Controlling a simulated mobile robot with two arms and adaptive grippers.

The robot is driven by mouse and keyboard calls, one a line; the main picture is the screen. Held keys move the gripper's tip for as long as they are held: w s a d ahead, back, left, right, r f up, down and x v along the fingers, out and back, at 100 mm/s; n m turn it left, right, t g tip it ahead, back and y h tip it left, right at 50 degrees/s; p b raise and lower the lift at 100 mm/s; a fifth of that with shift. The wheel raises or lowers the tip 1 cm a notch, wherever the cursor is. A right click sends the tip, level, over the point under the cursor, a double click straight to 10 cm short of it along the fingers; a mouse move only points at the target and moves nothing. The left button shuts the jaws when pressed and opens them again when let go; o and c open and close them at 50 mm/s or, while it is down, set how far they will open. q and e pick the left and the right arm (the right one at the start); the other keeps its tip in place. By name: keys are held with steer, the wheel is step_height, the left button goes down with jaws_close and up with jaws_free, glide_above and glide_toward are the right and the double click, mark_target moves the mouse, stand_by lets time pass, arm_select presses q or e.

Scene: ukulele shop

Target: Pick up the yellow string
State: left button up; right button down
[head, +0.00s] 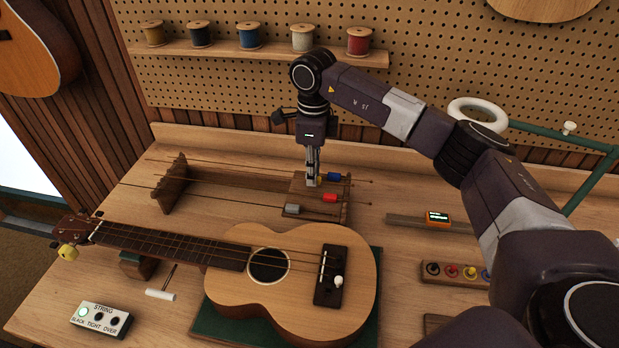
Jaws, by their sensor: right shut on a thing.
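My right gripper (312,177) points down over the wooden string rack (172,186) at the back of the bench. Its fingers are shut on the yellow string (311,184); only a small part of its tag shows at the fingertips, and its color is hard to make out. The blue-tagged string (334,177), the red-tagged string (330,198) and the grey-tagged string (292,210) lie close by on the rack. My left gripper is out of view.
A ukulele (320,300) lies on a green mat (222,328) in front of the rack. An indicator box (98,318) stands at front left. An orange tuner (437,218) and a row of colored pegs (455,271) are at right. Thread spools (249,35) line a shelf behind.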

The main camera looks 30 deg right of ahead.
step_height(320, 180, up, 24)
steer(key=p, duration=0.3)
steer(key=shift+f, duration=0.2)
stand_by(0.4)
